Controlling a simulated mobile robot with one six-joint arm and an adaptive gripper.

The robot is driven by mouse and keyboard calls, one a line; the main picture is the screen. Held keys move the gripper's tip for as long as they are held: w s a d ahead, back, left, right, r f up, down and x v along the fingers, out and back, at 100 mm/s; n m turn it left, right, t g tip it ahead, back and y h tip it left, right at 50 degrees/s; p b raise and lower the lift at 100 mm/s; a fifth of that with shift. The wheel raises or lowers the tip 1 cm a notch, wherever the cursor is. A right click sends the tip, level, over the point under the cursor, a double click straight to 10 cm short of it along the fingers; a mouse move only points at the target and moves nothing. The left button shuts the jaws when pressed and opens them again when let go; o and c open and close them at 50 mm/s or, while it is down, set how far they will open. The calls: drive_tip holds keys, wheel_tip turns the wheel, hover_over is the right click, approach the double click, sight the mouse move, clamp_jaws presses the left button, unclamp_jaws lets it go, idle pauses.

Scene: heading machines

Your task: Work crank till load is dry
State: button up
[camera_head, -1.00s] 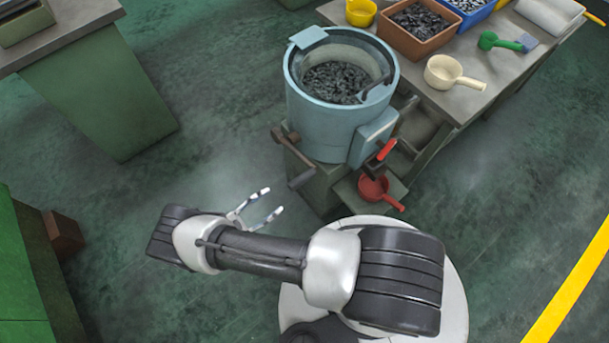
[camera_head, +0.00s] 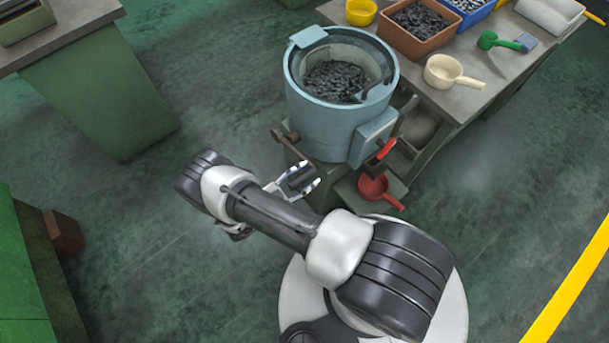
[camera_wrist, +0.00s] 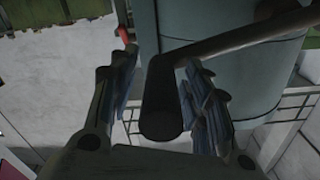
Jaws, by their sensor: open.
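The blue-grey drum machine (camera_head: 330,120) stands at the middle, its open top showing a dark load (camera_head: 336,80) of small pieces. Whether the load is wet or dry cannot be told. A brown crank arm (camera_head: 287,143) sticks out at its lower left and ends in a dark handle (camera_head: 299,178). My gripper (camera_head: 299,182) is open around that handle.
A red lever (camera_head: 386,149) is on the machine's right side, above a red scoop (camera_head: 376,188). The bench (camera_head: 490,75) at the right holds a cream ladle (camera_head: 450,72), a brown bin (camera_head: 412,48) and a green brush (camera_head: 505,42).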

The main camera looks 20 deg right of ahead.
drive_tip(key=shift+c, duration=0.5)
clamp_jaws()
